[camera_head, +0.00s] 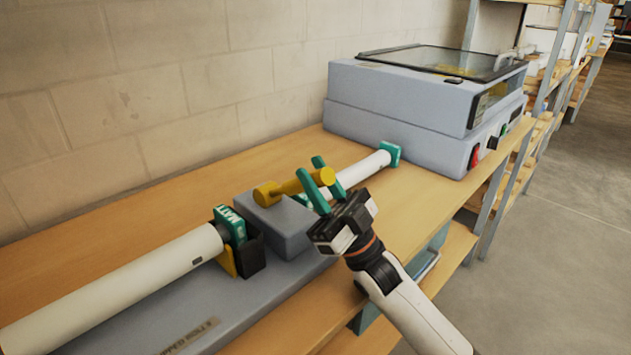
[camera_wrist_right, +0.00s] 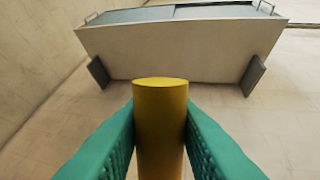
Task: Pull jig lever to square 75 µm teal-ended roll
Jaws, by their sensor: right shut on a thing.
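A yellow jig lever (camera_head: 292,187) lies across the top of a grey jig block (camera_head: 280,222). My right gripper (camera_head: 310,168) has teal fingers, one on each side of the lever's handle near its right end. In the right wrist view the yellow handle (camera_wrist_right: 160,125) stands between the two fingers, which are shut on it. A white roll (camera_head: 120,283) with a teal end marked MATT (camera_head: 232,221) rests in a black and yellow holder (camera_head: 245,258) left of the block. Another white roll (camera_head: 362,170) with a teal end (camera_head: 391,152) lies behind my gripper, partly hidden.
A grey-blue laminator (camera_head: 425,105) with a dark glass lid stands at the back of the wooden bench (camera_head: 415,190). A block wall (camera_head: 150,95) runs along the left. Shelving stands beyond, with open floor at the right.

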